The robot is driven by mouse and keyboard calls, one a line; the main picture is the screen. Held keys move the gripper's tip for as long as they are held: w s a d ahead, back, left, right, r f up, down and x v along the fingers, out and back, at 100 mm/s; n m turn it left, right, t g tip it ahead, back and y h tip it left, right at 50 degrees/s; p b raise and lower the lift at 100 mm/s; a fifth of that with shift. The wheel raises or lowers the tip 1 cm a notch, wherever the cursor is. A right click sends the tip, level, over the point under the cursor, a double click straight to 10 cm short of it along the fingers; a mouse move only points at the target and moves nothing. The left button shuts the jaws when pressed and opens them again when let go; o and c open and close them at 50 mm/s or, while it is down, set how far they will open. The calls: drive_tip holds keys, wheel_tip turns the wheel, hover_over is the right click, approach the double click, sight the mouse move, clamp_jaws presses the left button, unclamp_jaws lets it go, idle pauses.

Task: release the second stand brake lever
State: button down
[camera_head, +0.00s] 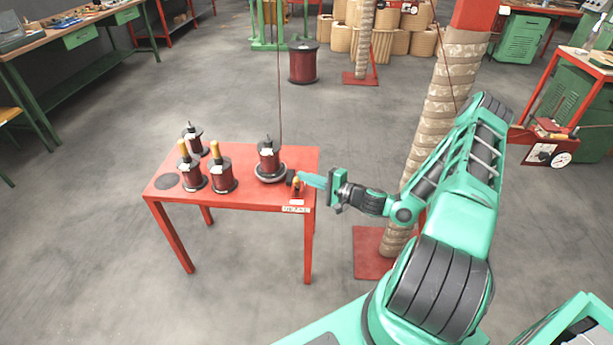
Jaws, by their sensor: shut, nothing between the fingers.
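A red table (236,199) stands left of my arm. At its right end a spool stand (271,178) with a dark round base carries a dark red spool (268,158), with a thin wire rising from it. A small dark and orange part (295,185), possibly the brake lever, sits at the table's front right beside the stand. My gripper (306,179) is shut and empty, its tips very close to this part. I cannot tell whether they touch. A label plate (296,209) is on the table's front edge.
Several more spools stand on the table's left, including a front one (222,174) with a wooden handle, near an empty dark disc (167,181). A wrapped post (440,110) with a red foot rises behind my arm. The floor around the table is clear.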

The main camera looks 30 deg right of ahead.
drive_tip(key=shift+s+a+f, duration=0.35)
drive_tip(key=shift+s+a, duration=0.05)
drive_tip(key=shift+s, duration=0.1)
drive_tip(key=shift+s+a+f, duration=0.1)
drive_tip(key=shift+s, duration=0.1)
drive_tip(key=shift+w+d+r, duration=0.25)
drive_tip(key=shift+w+r, duration=0.05)
drive_tip(key=shift+w, duration=0.05)
drive_tip(key=s+d, duration=0.5)
drive_tip(key=d, duration=0.2)
drive_tip(key=shift+s+d+f, duration=0.3)
drive_tip(key=shift+s+d, duration=0.05)
drive_tip(key=shift+d, duration=0.05)
drive_tip(key=shift+a, duration=0.1)
idle(0.3)
